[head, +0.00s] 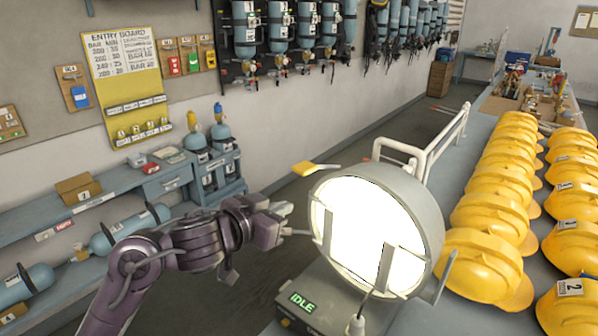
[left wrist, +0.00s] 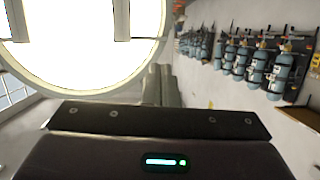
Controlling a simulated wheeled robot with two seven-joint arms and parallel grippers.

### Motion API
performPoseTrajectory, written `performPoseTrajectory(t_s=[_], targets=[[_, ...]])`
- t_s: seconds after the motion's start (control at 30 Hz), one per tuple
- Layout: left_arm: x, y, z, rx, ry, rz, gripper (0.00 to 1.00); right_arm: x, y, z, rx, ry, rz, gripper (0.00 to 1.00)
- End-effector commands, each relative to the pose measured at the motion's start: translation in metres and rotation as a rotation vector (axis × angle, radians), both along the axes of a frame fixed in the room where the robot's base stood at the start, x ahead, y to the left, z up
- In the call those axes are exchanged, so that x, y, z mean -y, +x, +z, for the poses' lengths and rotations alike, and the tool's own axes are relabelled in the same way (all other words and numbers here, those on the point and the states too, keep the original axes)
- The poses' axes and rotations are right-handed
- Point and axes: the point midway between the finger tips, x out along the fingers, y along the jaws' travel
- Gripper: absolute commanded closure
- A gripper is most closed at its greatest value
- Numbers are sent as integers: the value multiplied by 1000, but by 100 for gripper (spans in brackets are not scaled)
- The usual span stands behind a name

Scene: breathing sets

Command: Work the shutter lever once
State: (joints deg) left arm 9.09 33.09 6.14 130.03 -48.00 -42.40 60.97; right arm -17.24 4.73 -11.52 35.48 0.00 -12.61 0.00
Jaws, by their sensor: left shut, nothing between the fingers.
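The signal lamp (head: 425,215) is a large round grey drum with a glowing white face, standing on a grey base. Two upright grey strips cross its face. A green display on the base reads IDLE (head: 302,301). A yellow grip on a pale rod (head: 304,168) sticks out at the lamp's upper left and looks like the shutter lever. My left gripper (head: 284,211) is shut and empty, left of the lamp and below the yellow grip, apart from it. The left wrist view shows the lamp's bright face (left wrist: 70,25) close at upper left. My right gripper is out of view.
Rows of yellow helmets (head: 485,262) stand on the bench right of the lamp. A white rail (head: 440,135) rises behind the lamp. A blue-grey bench (head: 50,222) with cylinders runs along the left. Air cylinders (head: 280,30) hang on the far wall. Open floor lies between the benches.

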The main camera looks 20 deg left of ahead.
Motion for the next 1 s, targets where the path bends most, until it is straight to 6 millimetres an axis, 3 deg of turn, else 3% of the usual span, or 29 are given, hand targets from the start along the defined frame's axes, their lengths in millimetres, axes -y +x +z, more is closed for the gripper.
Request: performPoseTrajectory(t_s=[0.03, 0.1, 0.2, 0.33, 0.57, 1.0], targets=[[-1, -1, 35, 46, 0, -36, 100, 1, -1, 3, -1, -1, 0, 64], [-1, -8, 69, 73, -15, -82, 100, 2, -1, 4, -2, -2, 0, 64], [-4, -21, 106, 76, -29, -129, 100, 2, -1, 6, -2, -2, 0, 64], [-12, -38, 136, 53, -43, -152, 100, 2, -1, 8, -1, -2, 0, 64], [-20, -54, 153, 14, -57, -152, 100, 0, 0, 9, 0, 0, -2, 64], [-18, -50, 153, 10, -64, -152, 100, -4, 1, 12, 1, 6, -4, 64]])
